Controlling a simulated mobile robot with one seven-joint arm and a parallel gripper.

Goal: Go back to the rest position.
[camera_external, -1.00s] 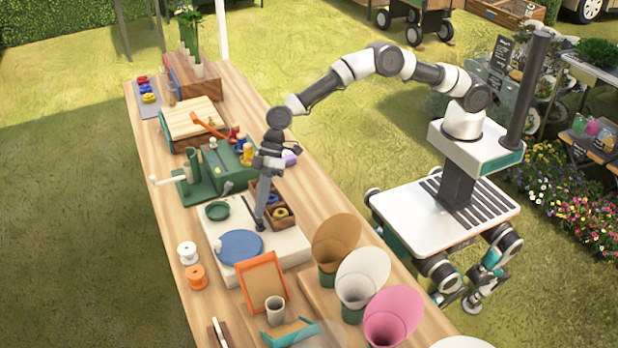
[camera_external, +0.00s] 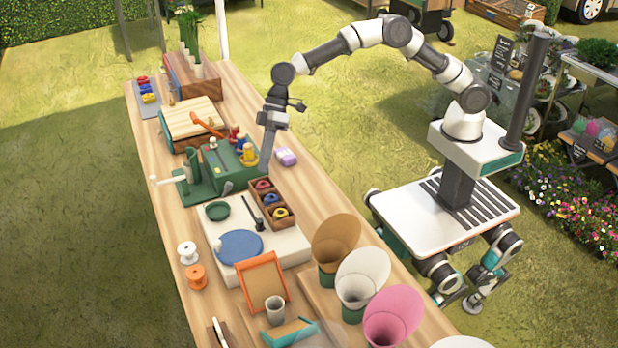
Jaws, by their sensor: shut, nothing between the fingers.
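My gripper (camera_external: 265,168) hangs above the wooden table (camera_external: 240,97), fingers pointing down. It is shut and holds nothing. Its tip shows just above the far end of a wooden compartment box (camera_external: 270,207) and beside the green machine (camera_external: 229,168). My arm arches up and back to my base at the right of the table.
Paper cones (camera_external: 336,237) stand at the front right. The air above the table is free.

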